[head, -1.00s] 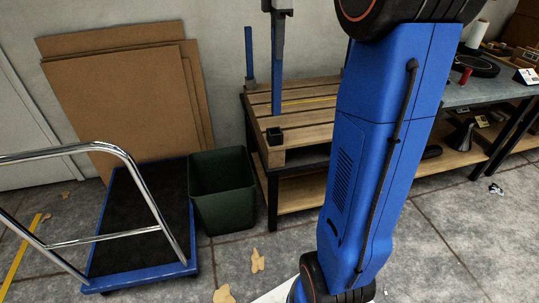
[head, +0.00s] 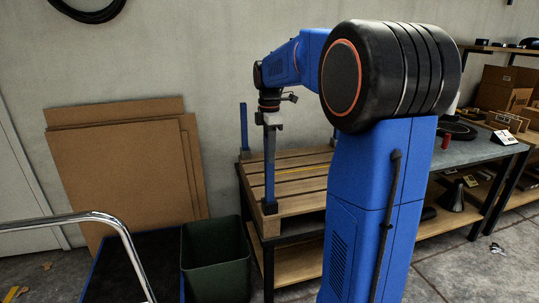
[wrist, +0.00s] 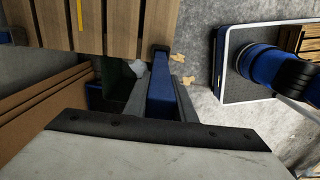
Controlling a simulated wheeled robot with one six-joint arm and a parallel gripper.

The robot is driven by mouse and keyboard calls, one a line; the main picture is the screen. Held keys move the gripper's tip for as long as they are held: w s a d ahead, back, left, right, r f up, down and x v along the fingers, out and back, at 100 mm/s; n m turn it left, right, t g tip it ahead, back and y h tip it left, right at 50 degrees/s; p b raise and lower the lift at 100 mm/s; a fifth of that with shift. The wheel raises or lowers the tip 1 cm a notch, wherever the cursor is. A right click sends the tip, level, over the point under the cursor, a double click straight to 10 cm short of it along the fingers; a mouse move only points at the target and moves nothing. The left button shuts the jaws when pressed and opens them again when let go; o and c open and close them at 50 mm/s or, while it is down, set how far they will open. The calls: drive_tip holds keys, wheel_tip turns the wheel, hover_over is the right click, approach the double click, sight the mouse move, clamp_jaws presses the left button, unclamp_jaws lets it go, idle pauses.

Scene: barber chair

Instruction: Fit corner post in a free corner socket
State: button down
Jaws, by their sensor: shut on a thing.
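My gripper (head: 269,121) is shut on the upper part of a blue corner post (head: 270,168). The post stands upright over the front-left corner of the wooden pallet (head: 305,177). Its lower end meets the black corner socket (head: 269,208); I cannot tell how deep it sits. In the wrist view the blue post (wrist: 160,85) runs away from between the grey fingers to the dark socket (wrist: 160,48) at the pallet corner. A second blue post (head: 244,128) stands upright at the back-left corner. My arm hides the pallet's right side.
The pallet rests on a workbench. A green bin (head: 216,262) and a trolley with a chrome handle (head: 85,218) stand at the left. Cardboard sheets (head: 120,165) lean on the wall. A grey bench (head: 470,150) with small items is at the right.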

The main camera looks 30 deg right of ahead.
drive_tip(key=shift+f, duration=0.45)
drive_tip(key=c, duration=1.5)
unclamp_jaws()
wheel_tip(320, 180, up, 12)
drive_tip(key=shift+r, duration=0.15)
drive_tip(key=s+a+f+m+t, duration=0.1)
drive_tip(key=s+a+f+m, duration=0.4)
drive_tip(key=s, duration=0.5)
drive_tip(key=s+a+f+m+t, duration=0.2)
drive_tip(key=s+a+f+m, duration=0.3)
drive_tip(key=s+f, duration=0.3)
drive_tip(key=s+a+f+m+t, duration=0.1)
drive_tip(key=s+a+f+m, duration=0.3)
drive_tip(key=s+f, duration=0.3)
drive_tip(key=shift+s+a+f+m+t, duration=0.15)
drive_tip(key=shift+s+a, duration=0.15)
drive_tip(key=shift+s, duration=0.6)
drive_tip(key=shift+s+a+m+t, duration=0.1)
drive_tip(key=shift+s+a, duration=0.2)
drive_tip(key=shift+s, duration=0.55)
drive_tip(key=shift+s+a+f+m+t, duration=0.15)
drive_tip(key=shift+s+a, duration=0.15)
drive_tip(key=shift+s, duration=0.6)
drive_tip(key=shift+r, duration=0.1)
